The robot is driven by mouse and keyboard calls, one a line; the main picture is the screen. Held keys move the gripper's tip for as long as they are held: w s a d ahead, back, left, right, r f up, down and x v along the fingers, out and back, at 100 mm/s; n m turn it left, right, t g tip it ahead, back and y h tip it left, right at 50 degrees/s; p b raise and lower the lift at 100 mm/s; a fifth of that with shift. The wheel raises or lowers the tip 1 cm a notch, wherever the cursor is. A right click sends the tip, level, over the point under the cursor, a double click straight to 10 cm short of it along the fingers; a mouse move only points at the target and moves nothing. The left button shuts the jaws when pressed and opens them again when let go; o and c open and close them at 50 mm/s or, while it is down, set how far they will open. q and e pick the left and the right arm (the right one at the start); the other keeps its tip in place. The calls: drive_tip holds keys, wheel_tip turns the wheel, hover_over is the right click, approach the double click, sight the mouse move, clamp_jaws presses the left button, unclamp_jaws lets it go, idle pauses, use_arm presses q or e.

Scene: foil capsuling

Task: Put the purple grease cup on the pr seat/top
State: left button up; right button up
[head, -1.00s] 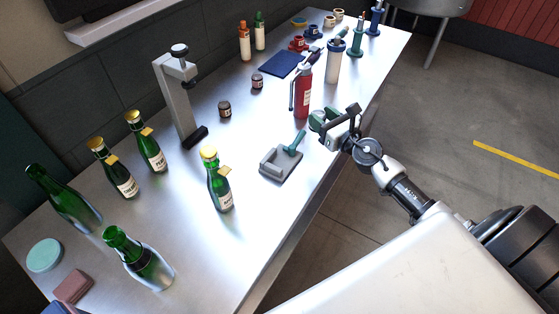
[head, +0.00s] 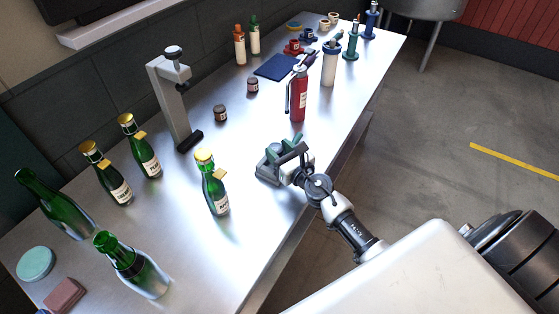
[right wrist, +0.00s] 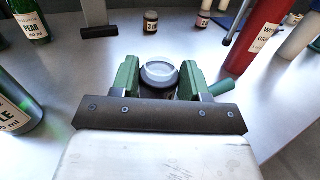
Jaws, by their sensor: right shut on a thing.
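I cannot tell whether the cup touches the fixture. My left gripper is not in view.
A red canister (head: 298,95) stands just behind the gripper. A green bottle (head: 213,185) with a gold cap stands to its left, with several more bottles further left. A tall grey stand (head: 175,105) and small brown jars (head: 220,113) are behind. Bare tabletop lies between.

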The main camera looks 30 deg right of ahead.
drive_tip(key=shift+f+b, duration=1.1)
drive_tip(key=shift+f, duration=0.55)
drive_tip(key=shift+f, duration=0.15)
drive_tip(key=o, duration=0.8)
drive_tip(key=shift+s, duration=0.15)
drive_tip(key=s, duration=0.3)
drive_tip(key=s+d+b, duration=0.1)
drive_tip(key=s, duration=0.3)
drive_tip(key=s+b, duration=0.1)
drive_tip(key=s, duration=0.2)
drive_tip(key=shift+s+d, duration=0.2)
drive_tip(key=shift+s, duration=0.15)
drive_tip(key=shift+s+d+r, duration=0.1)
drive_tip(key=shift+s+r, duration=0.1)
drive_tip(key=shift+s, duration=0.25)
